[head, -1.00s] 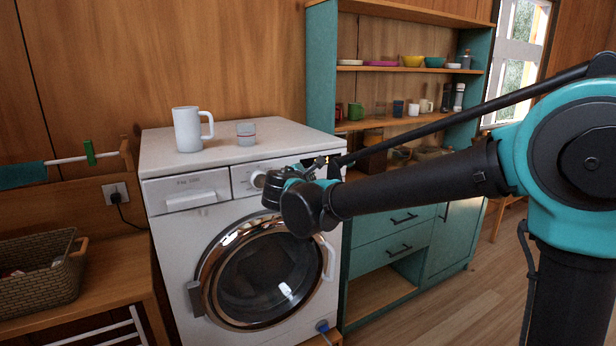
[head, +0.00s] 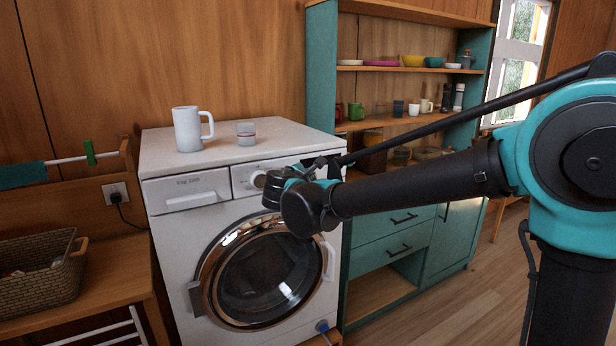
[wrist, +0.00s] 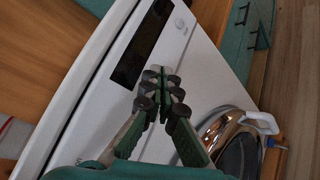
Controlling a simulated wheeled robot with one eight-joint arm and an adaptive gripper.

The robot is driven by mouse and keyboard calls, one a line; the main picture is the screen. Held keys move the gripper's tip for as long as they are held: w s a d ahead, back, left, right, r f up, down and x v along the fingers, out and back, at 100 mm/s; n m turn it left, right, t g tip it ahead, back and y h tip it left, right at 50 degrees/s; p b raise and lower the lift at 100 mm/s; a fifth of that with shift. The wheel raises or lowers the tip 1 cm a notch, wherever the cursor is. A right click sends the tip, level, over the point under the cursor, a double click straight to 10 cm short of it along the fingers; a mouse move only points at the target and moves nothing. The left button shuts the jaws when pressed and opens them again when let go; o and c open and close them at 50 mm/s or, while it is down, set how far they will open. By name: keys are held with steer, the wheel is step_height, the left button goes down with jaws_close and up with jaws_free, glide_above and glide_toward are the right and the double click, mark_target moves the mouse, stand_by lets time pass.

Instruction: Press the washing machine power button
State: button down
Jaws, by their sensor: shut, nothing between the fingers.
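The washing machine (head: 180,250) stands against the wall, with its control panel along the top front edge. In the wrist view the panel (wrist: 205,60) has a dark rectangular display (wrist: 142,45) and a small round white button (wrist: 180,24) with faint marks beside it. I cannot read whether that is the power button. My gripper (wrist: 163,82) is shut and empty, its tips over the panel near the display's lower end, apart from the white button. A pale round part shows partly behind the tips. In the head view my wrist hides the right part of the panel; a white knob (head: 258,179) shows beside it.
A white mug (head: 187,130) and a small glass (head: 246,133) stand on the machine's top. The round door (head: 262,275) is below the panel. A teal shelf unit (head: 395,240) stands close on the right, a wicker basket (head: 40,280) on the left bench.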

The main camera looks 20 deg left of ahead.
steer(key=s+d, duration=0.4)
steer(key=shift+d, duration=0.3)
stand_by(0.4)
steer(key=d+f+m+g+h, duration=0.15)
steer(key=d+f+m, duration=0.3)
steer(key=d, duration=0.55)
steer(key=w+d+f+m+g+h, duration=0.1)
steer(key=d+f+m+g, duration=0.25)
steer(key=d+f, duration=0.45)
steer(key=d+f+m+g+h, duration=0.2)
steer(key=d+f+m, duration=0.2)
steer(key=d, duration=0.8)
steer(key=s+d+f+m+g+y, duration=0.3)
steer(key=s+d+f+m+g, duration=0.1)
steer(key=s+d+f+m, duration=0.9)
steer(key=s+d, duration=0.1)
steer(key=s, duration=0.2)
steer(key=shift+s+f, duration=0.2)
steer(key=shift+f, duration=0.05)
